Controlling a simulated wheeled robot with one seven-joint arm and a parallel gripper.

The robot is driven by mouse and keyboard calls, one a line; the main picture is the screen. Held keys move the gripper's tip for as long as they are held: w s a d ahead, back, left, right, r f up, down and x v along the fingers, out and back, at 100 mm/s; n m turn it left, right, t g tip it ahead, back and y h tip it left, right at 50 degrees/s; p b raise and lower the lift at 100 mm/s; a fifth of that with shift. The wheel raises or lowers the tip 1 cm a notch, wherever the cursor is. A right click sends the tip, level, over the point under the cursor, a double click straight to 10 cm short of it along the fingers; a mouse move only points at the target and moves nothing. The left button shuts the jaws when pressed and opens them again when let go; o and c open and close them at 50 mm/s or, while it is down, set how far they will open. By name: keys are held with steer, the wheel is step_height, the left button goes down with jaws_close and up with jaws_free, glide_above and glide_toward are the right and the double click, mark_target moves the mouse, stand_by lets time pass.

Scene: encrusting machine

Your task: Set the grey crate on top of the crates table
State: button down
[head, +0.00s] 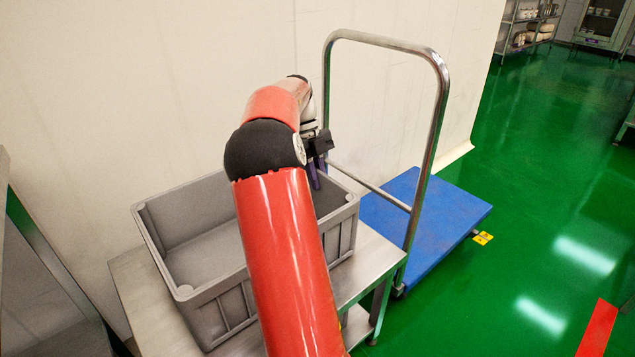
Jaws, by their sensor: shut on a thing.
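The grey crate (168,246) is an open, empty-looking rectangular box, upright over the steel crates table (150,305). Its base looks level with the tabletop, but I cannot tell whether it rests on it or hangs just above. My gripper (316,182) points down at the crate's back right and is shut on its rim. The fingertips are partly hidden, and my red arm crosses in front of the crate, covering part of its inside and front wall.
A blue platform trolley (430,225) with a tall steel handle (441,110) stands close to the table's right. A pale wall (160,80) is right behind. A metal frame (45,270) stands at the left.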

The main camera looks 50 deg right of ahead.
steer(key=shift+f, duration=0.4)
steer(key=c, duration=1.5)
jaws_free()
steer(key=shift+f, duration=0.1)
